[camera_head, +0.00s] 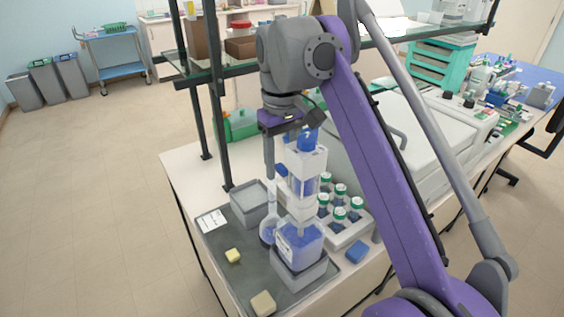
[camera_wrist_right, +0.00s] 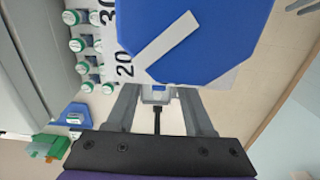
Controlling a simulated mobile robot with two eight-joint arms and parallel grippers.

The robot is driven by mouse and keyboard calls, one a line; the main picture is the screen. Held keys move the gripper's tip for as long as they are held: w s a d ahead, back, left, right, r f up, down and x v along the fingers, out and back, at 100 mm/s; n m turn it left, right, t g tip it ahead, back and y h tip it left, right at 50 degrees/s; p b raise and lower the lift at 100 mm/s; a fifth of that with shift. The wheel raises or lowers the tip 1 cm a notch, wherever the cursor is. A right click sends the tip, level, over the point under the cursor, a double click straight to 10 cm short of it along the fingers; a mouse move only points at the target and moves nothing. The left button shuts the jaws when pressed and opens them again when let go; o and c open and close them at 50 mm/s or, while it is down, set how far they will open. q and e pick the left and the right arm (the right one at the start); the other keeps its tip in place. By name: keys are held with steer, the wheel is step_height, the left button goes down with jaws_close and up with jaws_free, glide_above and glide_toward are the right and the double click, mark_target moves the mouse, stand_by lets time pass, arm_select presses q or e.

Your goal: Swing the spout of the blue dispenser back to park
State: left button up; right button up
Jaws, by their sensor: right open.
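The blue dispenser (camera_head: 306,160) stands upright on a bottle of blue liquid (camera_head: 300,243). Its blue top with a white strip (camera_wrist_right: 205,40) fills the upper part of the right wrist view, beside a scale marked 20 and 30. My right gripper (camera_wrist_right: 158,98) is open close to the dispenser, its two fingers apart. A small pale and blue part, perhaps the spout, shows between or beyond the fingertips; contact cannot be told. In the head view my right gripper (camera_head: 284,150) hangs at the dispenser's upper left, and the spout cannot be made out. My left gripper is out of view.
A long-necked flask (camera_head: 268,232) stands close to the bottle's left. A grey bin (camera_head: 249,207) sits behind it on the dark mat (camera_head: 224,238). A white rack (camera_head: 350,233) of green-capped bottles stands right of the dispenser. A glass shelf (camera_head: 240,70) crosses behind my arm.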

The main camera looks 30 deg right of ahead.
jaws_close()
stand_by(1.3)
